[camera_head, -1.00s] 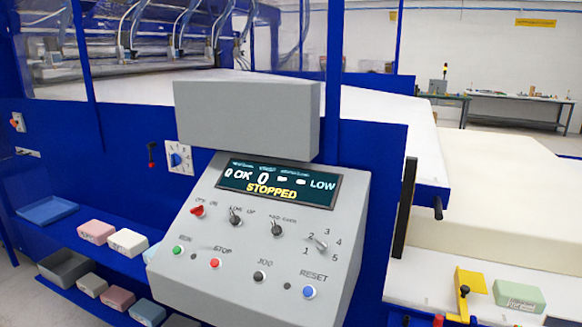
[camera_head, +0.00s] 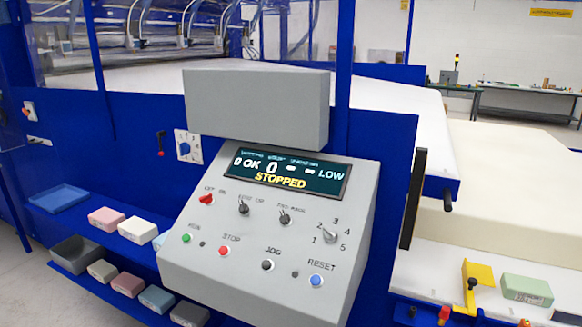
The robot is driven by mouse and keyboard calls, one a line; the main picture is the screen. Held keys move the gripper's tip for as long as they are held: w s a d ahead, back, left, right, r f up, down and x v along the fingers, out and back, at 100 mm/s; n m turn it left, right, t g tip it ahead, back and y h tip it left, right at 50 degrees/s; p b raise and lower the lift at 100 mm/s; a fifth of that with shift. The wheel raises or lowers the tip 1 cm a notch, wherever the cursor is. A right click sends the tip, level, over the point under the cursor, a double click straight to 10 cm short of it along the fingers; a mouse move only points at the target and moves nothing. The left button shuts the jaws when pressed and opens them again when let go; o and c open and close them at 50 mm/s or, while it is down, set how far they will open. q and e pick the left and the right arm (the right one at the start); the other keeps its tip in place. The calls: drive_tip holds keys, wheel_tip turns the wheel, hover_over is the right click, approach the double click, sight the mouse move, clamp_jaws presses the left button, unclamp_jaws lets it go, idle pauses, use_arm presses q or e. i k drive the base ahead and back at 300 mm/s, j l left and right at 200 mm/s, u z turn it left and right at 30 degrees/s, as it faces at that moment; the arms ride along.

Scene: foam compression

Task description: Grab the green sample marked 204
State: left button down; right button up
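A pale green block (camera_head: 527,289) lies on the white ledge at the lower right, beside a yellow bracket. It has dark marking on its front face, too small to read, so I cannot tell if it says 204. Other blocks stand on the blue shelves at the left: a pink one (camera_head: 106,219), a white one (camera_head: 137,229) and a light blue one (camera_head: 159,241) above, and beige (camera_head: 102,270), pink (camera_head: 128,284), blue (camera_head: 156,298) and grey (camera_head: 189,314) ones below. Neither of my grippers is in view.
A grey control panel (camera_head: 265,235) reading STOPPED stands in the middle, with a grey box (camera_head: 257,107) above it. The yellow bracket (camera_head: 478,287) has a black knob. A large cream foam slab (camera_head: 510,190) lies at the right. A blue tray (camera_head: 58,199) and dark bin (camera_head: 78,250) are left.

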sight(529, 290)
drive_tip(key=z, duration=1.4)
drive_tip(key=i+l, duration=0.15)
drive_tip(key=l, duration=0.2)
drive_tip(key=i+l, duration=0.1)
drive_tip(key=l, duration=0.25)
drive_tip(key=i+l+u, duration=0.1)
drive_tip(key=l, duration=0.25)
drive_tip(key=i+l, duration=0.15)
drive_tip(key=l, duration=0.2)
drive_tip(key=i+l, duration=0.1)
drive_tip(key=l, duration=0.3)
drive_tip(key=u, duration=0.05)
